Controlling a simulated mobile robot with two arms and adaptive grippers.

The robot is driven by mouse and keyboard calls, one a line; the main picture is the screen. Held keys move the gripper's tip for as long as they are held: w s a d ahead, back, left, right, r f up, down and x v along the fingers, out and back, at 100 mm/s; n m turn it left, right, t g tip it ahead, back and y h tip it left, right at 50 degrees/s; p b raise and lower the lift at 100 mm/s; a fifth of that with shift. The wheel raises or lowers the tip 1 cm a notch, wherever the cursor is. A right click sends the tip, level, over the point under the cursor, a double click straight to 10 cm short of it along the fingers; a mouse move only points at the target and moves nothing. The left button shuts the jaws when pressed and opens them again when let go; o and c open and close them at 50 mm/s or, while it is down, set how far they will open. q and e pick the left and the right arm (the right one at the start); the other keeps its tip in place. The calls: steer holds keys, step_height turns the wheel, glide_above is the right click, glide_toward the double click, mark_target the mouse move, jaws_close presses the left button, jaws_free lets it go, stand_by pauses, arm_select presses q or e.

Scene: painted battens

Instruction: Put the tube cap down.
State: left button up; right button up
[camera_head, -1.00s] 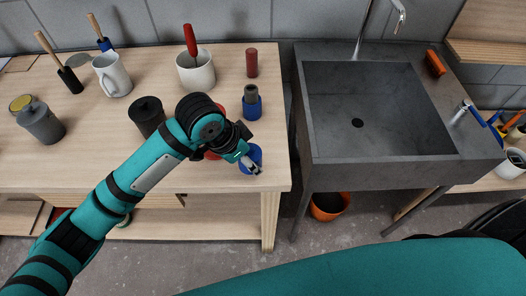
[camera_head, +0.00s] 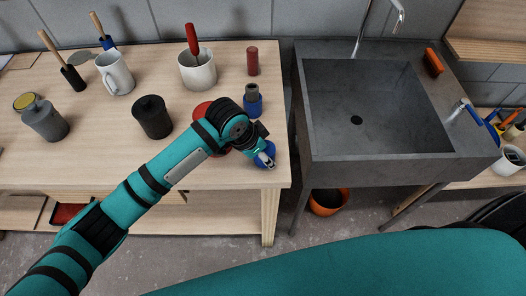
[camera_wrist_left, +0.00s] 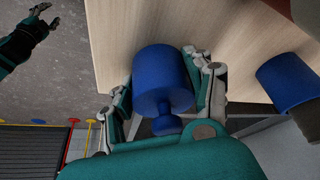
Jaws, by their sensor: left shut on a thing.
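The blue tube cap (camera_head: 265,163) is at the front right corner of the wooden workbench (camera_head: 215,170), partly hidden by my left gripper (camera_head: 264,157). In the left wrist view the cap (camera_wrist_left: 162,80) is a wide blue cylinder with a narrower knob. The fingers of my left gripper (camera_wrist_left: 163,95) are closed on both its sides. I cannot tell whether the cap touches the bench. My right gripper (camera_wrist_left: 46,17) shows at the upper left of the wrist view, over the floor, with its fingers apart and nothing between them.
A blue and grey tube-like piece (camera_head: 253,104) stands behind the cap, and a red cylinder (camera_head: 252,61) further back. A red round thing (camera_head: 203,109) is partly under my arm. A black canister (camera_head: 152,117) stands left. The bench edge and stone sink (camera_head: 385,165) lie right.

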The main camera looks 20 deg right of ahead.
arm_select(q)
steer(key=shift+s+a+f, duration=0.1)
steer(key=shift+s+f, duration=0.05)
steer(key=shift+f, duration=0.15)
steer(key=o, duration=0.7)
steer(key=shift+o, duration=1.3)
steer(key=shift+f, duration=0.1)
steer(key=b+v, duration=0.1)
steer(key=v, duration=1.2)
steer(key=shift+d, duration=0.35)
